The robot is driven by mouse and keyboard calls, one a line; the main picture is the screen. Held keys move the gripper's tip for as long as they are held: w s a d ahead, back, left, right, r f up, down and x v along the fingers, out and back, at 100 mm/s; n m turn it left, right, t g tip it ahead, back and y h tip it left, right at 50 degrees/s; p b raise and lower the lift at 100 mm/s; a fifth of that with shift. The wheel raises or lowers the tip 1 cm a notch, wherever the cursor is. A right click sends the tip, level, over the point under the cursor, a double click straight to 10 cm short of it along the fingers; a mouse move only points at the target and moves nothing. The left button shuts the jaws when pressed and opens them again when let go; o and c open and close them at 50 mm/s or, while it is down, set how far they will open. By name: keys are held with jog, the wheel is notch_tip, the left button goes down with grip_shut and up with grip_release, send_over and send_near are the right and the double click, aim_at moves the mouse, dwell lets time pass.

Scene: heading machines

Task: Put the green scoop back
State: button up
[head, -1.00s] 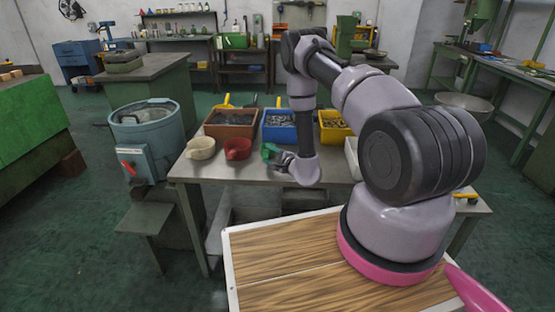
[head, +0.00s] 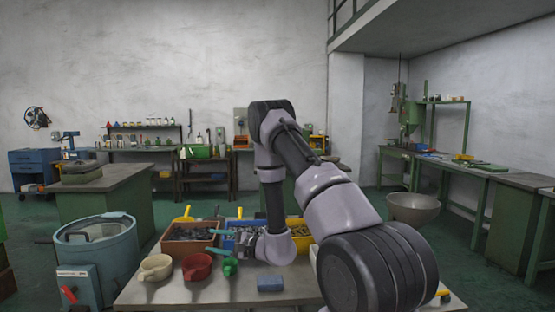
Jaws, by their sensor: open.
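The green scoop (head: 230,267) is on the steel table (head: 190,294), to the right of the red scoop (head: 197,266) and the cream scoop (head: 155,267). My gripper (head: 243,243) is open, just behind and above the green scoop, in front of the blue bin (head: 232,229). I cannot tell whether the fingers touch the scoop. My wrist hides part of the blue bin and the area right of the scoop.
A brown bin (head: 190,238) and a yellow bin (head: 301,240) flank the blue one. A small blue block (head: 270,284) lies near the table front. A round blue-grey machine (head: 97,250) stands left of the table.

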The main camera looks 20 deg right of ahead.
jog(key=s+a+r+n+g+y, duration=0.1)
jog(key=s+a+r+n+g, duration=0.2)
jog(key=s+r+n+g, duration=0.45)
jog(key=s+a+r+n+g+y, duration=0.1)
jog(key=s+a+r+n+g, duration=0.2)
jog(key=s+r, duration=0.85)
jog(key=s+d+r+t+h, duration=0.5)
jog(key=s+d+r+h, duration=0.6)
jog(key=d+r, duration=0.3)
jog(key=shift+s+d+t+h, duration=0.3)
jog(key=shift+d+t+h, duration=0.05)
jog(key=shift+d+h, duration=0.55)
jog(key=shift+r, duration=0.1)
